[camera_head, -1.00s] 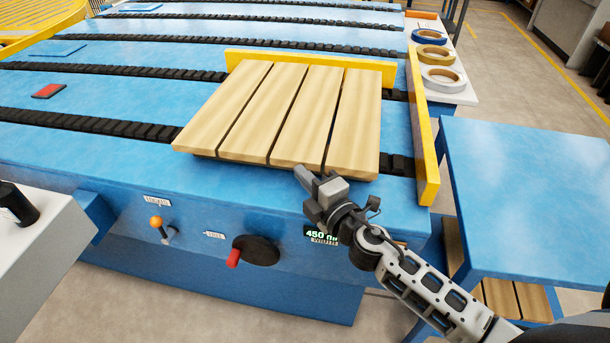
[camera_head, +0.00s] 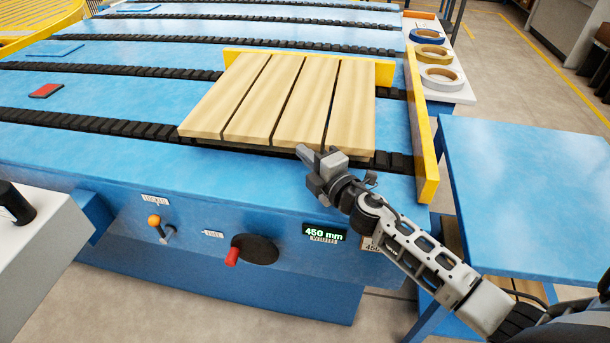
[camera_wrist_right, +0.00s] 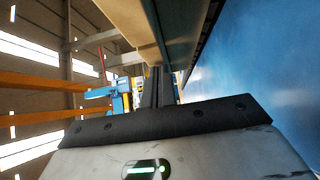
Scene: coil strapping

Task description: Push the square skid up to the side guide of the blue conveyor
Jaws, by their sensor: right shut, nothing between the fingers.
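The square skid (camera_head: 283,100), made of light wooden planks with dark gaps, lies flat on the blue conveyor (camera_head: 120,180). One yellow guide (camera_head: 385,72) runs along its far edge, which looks close to or against it; contact is hard to tell. Another yellow guide (camera_head: 421,130) stands to its right, with a gap between. My right gripper (camera_head: 312,156) is shut and empty, its tips at the skid's near edge, seemingly touching. In the right wrist view the shut fingers (camera_wrist_right: 157,88) point at the skid's edge (camera_wrist_right: 145,25). My left gripper is not in view.
Dark chain strips (camera_head: 90,122) cross the conveyor. A red pad (camera_head: 46,91) lies at left. The front has an orange-tipped lever (camera_head: 155,221), a red-handled crank (camera_head: 232,256) and a 450 mm display (camera_head: 323,234). A blue table (camera_head: 530,200) and tape rolls (camera_head: 438,78) stand at right.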

